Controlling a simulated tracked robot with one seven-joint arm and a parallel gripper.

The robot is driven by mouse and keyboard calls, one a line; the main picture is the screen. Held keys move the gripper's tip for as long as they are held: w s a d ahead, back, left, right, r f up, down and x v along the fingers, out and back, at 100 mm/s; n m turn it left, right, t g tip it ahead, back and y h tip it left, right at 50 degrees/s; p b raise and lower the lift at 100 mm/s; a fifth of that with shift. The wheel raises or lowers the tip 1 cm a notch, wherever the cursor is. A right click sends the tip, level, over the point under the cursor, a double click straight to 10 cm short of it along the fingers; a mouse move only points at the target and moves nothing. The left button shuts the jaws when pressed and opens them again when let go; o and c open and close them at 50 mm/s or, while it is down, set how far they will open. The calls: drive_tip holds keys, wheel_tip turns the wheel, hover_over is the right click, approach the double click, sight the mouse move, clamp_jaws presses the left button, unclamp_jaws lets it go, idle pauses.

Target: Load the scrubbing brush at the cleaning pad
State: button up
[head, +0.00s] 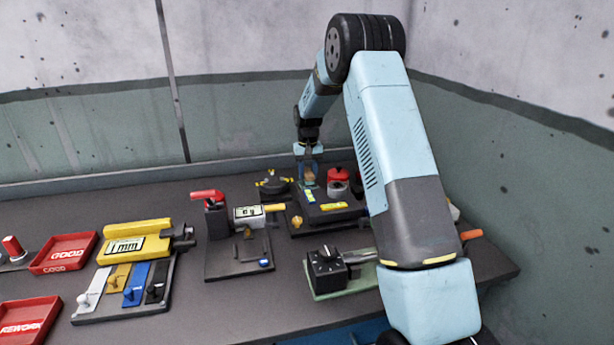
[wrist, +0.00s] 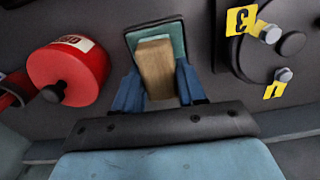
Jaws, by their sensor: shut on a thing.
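My gripper (head: 308,160) points down at the back of the bench, left of a red canister. In the wrist view, the blue fingers of my gripper (wrist: 160,88) are shut on a wooden block, which appears to be the scrubbing brush (wrist: 155,66). The brush also shows as a small brown shape in the head view (head: 309,174). A teal pad in a dark frame, likely the cleaning pad (wrist: 171,34), lies directly beyond the brush. The brush overlaps the pad in view. I cannot tell whether they touch. The brush's bristles are hidden.
The red canister (head: 338,182) stands close on the right, and a dark round fixture with yellow tags (head: 271,184) on the left. A dark block with yellow labels (head: 327,203) lies in front. Red trays (head: 64,253) and other fixtures fill the bench's left side.

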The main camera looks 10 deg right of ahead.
sight(308, 171)
drive_tip(key=shift+r, duration=2.8)
